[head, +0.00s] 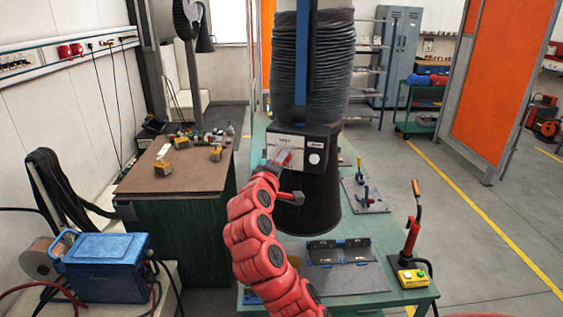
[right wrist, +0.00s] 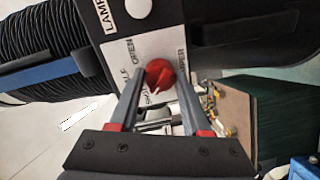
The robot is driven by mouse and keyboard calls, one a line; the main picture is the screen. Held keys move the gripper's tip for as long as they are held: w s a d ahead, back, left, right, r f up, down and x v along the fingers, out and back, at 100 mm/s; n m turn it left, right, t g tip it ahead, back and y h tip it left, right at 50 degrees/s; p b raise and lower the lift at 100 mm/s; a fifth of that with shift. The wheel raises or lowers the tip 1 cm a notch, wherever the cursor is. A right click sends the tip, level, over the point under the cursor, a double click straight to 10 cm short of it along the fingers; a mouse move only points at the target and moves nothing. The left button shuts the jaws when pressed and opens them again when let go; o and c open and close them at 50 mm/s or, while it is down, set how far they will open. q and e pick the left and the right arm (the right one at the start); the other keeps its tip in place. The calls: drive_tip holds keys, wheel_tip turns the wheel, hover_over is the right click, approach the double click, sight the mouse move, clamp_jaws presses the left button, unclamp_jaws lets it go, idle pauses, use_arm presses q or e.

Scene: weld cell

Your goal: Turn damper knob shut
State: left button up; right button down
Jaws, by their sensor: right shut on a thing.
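The red damper knob (right wrist: 160,73) sits on a pale label panel (right wrist: 150,48) on the black fume hood in the right wrist view. "OPEN" is readable beside it; other lettering is partly covered. The knob's ridge points down toward my gripper in that view; the marking it lines up with is unclear. My right gripper (right wrist: 160,78) is shut on the knob, one finger on each side. In the head view the red arm reaches up to the hood's panel (head: 292,143), and my right gripper (head: 282,162) partly covers the knob. My left gripper is not in view.
The hood hangs from a ribbed duct (head: 312,65) over a green table (head: 345,230) holding a fixture plate (head: 340,275) and clamps (head: 366,195). A brown-topped bench (head: 190,170) stands left, with a blue welder (head: 103,262) nearer. Open floor (head: 470,215) lies right.

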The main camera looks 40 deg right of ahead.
drive_tip(key=shift+c, duration=1.8)
unclamp_jaws()
drive_tip(key=b+v, duration=0.2)
drive_tip(key=v, duration=1.5)
drive_tip(key=shift+a, duration=0.25)
